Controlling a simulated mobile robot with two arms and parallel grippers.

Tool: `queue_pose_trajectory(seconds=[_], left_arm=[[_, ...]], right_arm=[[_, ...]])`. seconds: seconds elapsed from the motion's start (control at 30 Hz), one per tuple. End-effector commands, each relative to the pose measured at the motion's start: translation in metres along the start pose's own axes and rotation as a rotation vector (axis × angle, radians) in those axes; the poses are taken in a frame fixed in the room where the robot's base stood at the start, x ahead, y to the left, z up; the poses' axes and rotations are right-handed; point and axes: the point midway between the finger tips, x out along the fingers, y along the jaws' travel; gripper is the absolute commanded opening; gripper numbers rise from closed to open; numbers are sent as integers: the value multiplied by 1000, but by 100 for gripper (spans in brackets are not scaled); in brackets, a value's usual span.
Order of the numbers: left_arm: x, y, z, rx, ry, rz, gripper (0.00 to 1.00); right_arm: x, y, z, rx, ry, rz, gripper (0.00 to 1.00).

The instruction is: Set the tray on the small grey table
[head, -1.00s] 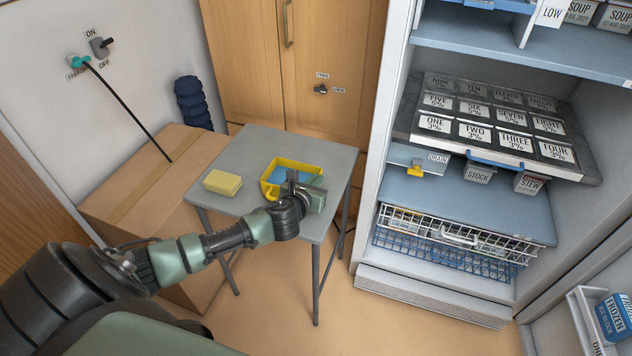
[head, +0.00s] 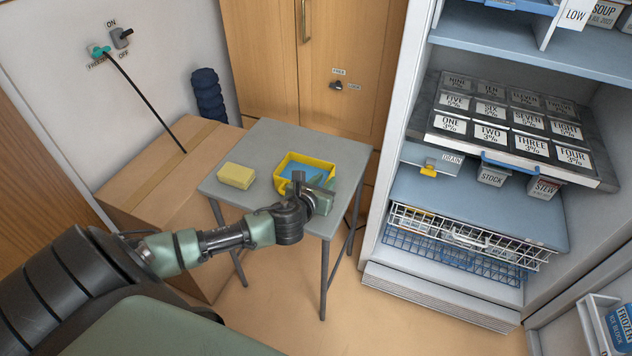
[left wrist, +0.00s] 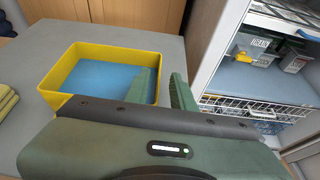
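The yellow tray (head: 323,164), with a blue inside, rests on the small grey table (head: 268,143). It also shows in the left wrist view (left wrist: 75,71). My left gripper (head: 318,186) is at the tray's near right side. In the left wrist view its green fingers (left wrist: 166,92) are apart, one over the inside of the tray and one outside its right wall. A gap shows between them, so it looks open. Part of the tray's near wall is hidden by the gripper. My right gripper is not in view.
A yellow sponge (head: 236,175) lies on the table left of the tray. A cardboard box (head: 150,190) stands left of the table. The open freezer (head: 480,205), with a labelled rack (head: 500,135) and wire baskets (head: 455,240), stands to the right.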

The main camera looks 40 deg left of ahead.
Motion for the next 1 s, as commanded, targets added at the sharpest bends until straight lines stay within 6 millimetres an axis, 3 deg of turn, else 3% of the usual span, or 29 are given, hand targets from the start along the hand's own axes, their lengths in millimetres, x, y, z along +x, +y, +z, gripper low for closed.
queue_pose_trajectory(seconds=[0.2, 0.4, 0.87, 1.0], left_arm=[[-49, 0, 0, 2, 2, -2, 24], [-75, 0, 0, 1, 1, -1, 24], [-82, -1, -2, -18, 4, 1, 24], [-88, -6, -22, -235, 61, 31, 24]], right_arm=[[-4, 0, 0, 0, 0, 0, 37], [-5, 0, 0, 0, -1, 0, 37], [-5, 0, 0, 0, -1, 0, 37], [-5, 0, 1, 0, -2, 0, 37]])
